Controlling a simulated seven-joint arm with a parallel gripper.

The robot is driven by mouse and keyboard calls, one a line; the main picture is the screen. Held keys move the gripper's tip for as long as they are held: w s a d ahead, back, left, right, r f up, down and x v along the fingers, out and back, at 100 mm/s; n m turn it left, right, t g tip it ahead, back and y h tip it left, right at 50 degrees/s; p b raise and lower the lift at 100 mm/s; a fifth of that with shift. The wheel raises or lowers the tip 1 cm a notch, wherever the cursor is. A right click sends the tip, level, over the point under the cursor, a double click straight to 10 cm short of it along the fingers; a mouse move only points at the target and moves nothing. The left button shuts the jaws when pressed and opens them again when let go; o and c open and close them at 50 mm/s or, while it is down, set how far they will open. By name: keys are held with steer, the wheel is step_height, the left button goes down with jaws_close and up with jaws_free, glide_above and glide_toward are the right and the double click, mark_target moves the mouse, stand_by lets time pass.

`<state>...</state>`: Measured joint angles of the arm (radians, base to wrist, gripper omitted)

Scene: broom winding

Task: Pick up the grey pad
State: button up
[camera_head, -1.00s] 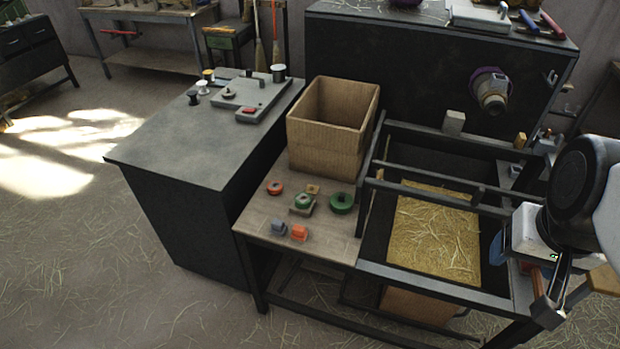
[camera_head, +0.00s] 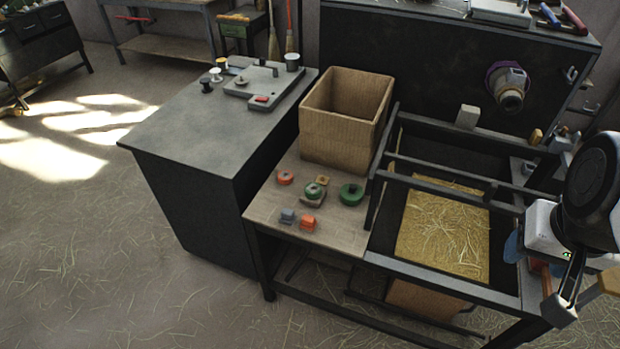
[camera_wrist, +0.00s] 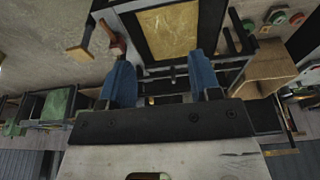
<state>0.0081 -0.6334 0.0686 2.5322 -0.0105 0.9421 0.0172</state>
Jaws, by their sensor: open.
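The grey pad appears to be the small grey block (camera_head: 287,215) at the front of the wooden worktop, just left of an orange block (camera_head: 308,222). It looks flat on the board. I cannot make it out in the wrist view. My gripper is at the right edge of the head view, beyond the straw tray and well to the right of the pad. In the wrist view its two blue fingers (camera_wrist: 161,82) stand wide apart with nothing between them. In the head view only part of a blue finger (camera_head: 513,246) shows.
On the worktop (camera_head: 335,235) are an orange ring (camera_head: 285,177), a grey-green piece (camera_head: 314,191) and a green ring (camera_head: 352,194). A tall cardboard box (camera_head: 340,145) stands behind. The framed straw tray (camera_head: 440,240) with crossbars lies between my gripper and the worktop.

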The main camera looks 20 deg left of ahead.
steer(key=w+a+f+n, duration=0.3)
steer(key=w+a+n, duration=0.2)
steer(key=w+a, duration=0.6)
steer(key=n+g, duration=0.3)
steer(key=n, duration=1)
glide_above(286, 211)
step_height(286, 211, down, 29)
steer(key=shift+f, duration=0.3)
